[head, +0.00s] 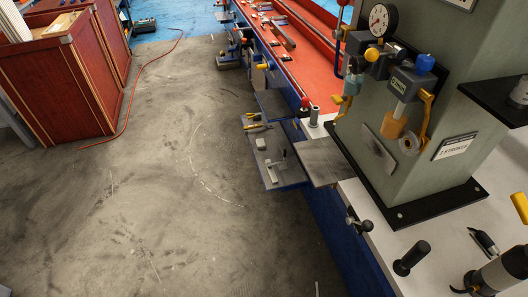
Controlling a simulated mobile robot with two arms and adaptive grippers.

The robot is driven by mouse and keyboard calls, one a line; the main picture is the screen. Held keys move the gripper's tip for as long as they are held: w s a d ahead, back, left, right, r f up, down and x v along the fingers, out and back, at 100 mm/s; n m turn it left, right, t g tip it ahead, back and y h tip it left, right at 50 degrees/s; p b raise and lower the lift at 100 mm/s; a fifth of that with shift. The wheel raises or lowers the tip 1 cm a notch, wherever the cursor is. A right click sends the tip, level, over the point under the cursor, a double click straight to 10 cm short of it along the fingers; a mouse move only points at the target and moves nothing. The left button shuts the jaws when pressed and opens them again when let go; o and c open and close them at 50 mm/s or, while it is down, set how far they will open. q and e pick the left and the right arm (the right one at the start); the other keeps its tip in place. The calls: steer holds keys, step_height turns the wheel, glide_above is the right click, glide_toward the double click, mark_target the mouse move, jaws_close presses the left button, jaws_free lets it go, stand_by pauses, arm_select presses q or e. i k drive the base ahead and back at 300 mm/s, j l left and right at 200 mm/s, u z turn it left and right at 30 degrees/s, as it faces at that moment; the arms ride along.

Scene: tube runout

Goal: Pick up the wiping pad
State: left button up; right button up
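I cannot pick out the wiping pad with certainty in the head view. A small pale block (261,143) lies on the low grey tray (266,172) at the side of the long machine; it is too small to tell whether it is a pad. A light-coloured hand tool (278,163) lies beside it on the same tray. Neither of my grippers shows in the view.
The machine's red bed (310,65) runs to the back. A green-grey column (385,182) with a pressure gauge (379,20) stands at right. A bare grey plate (325,160) juts out. Wooden crates (88,85) and a red hose (127,105) lie left; the floor between is clear.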

mark_target(261, 144)
steer(key=i+j+z, duration=0.3)
steer(key=i+j, duration=0.45)
steer(key=i, duration=0.45)
steer(key=i+j+z, duration=0.35)
steer(key=i+j, duration=0.65)
steer(key=i, duration=0.15)
